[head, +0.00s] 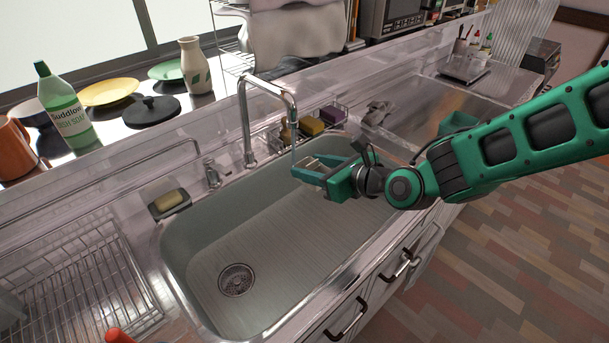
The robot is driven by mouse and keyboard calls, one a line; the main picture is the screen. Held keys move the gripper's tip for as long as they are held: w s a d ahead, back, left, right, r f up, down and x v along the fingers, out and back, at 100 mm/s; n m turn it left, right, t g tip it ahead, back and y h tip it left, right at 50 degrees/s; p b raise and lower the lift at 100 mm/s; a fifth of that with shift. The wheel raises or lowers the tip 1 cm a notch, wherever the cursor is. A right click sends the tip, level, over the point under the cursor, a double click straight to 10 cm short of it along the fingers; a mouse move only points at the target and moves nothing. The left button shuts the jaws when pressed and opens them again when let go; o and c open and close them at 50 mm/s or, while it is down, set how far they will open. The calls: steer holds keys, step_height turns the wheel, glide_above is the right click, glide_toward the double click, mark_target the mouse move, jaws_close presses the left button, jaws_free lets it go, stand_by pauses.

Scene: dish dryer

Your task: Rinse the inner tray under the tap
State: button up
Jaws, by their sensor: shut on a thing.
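My gripper (306,165) is over the sink basin (215,246), just below and right of the tap (270,86). Its green fingers point left and are shut on a small pale grey piece, which I take to be the inner tray (319,163). Only a little of the tray shows between the fingers, so its shape and tilt are unclear. A thin bluish streak, like running water (293,143), drops from the spout to the fingertip area. Whether it hits the tray is hard to tell.
A wire dish rack (75,285) stands left of the sink. A soap dish (169,204) and sponges (312,126) sit along the back rim. A green dish soap bottle (62,112) and plates (108,92) stand on the ledge behind. The basin's left part is empty.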

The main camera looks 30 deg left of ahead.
steer(key=d, duration=0.6)
steer(key=shift+w, duration=0.4)
steer(key=shift+d, duration=0.1)
stand_by(1.1)
steer(key=d+r, duration=0.4)
steer(key=shift+w+d, duration=0.4)
stand_by(1.0)
